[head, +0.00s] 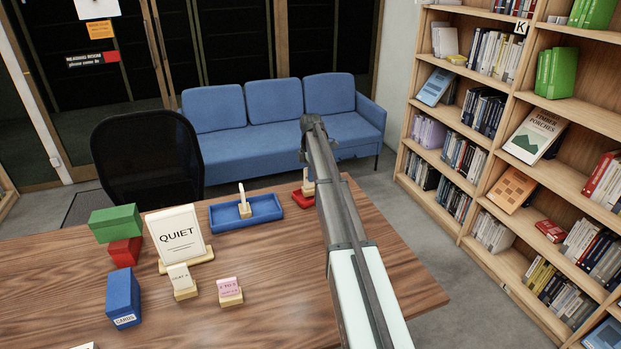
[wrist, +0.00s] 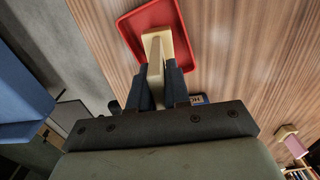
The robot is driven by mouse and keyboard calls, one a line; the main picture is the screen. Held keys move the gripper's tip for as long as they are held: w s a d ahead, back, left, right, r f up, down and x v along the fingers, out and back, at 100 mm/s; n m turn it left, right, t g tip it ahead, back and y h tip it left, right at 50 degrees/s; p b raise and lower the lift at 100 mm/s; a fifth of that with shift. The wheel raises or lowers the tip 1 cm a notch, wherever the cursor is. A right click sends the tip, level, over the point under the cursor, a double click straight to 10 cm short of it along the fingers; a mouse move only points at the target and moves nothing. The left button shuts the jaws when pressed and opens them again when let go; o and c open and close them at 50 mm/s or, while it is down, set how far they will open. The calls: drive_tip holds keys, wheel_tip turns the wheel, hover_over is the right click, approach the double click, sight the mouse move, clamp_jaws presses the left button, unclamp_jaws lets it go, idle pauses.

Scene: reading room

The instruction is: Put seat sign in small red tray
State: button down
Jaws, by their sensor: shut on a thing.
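The small red tray (head: 302,200) sits near the far edge of the table, right of the blue tray, partly hidden by my arm. It also shows in the wrist view (wrist: 133,38). A cream sign with a wooden base (head: 308,187) stands at the tray. In the wrist view my gripper (wrist: 159,72) is shut on this sign (wrist: 155,48), with its base over the tray's inside. I cannot tell whether the base touches the tray floor. The sign's lettering is not visible. My arm hides the gripper in the head view.
A blue tray (head: 218,224) holds a similar upright sign (head: 244,204). A QUIET sign (head: 178,235), two small signs (head: 181,280) (head: 230,291), and green (head: 115,223), red (head: 125,252) and blue (head: 123,297) boxes stand at left. The table's near right is clear.

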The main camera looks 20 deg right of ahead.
drive_tip(key=shift+f, duration=0.8)
drive_tip(key=shift+f, duration=0.1)
drive_tip(key=c, duration=1.1)
unclamp_jaws()
wheel_tip(320, 180, up, 12)
drive_tip(key=shift+r, duration=0.15)
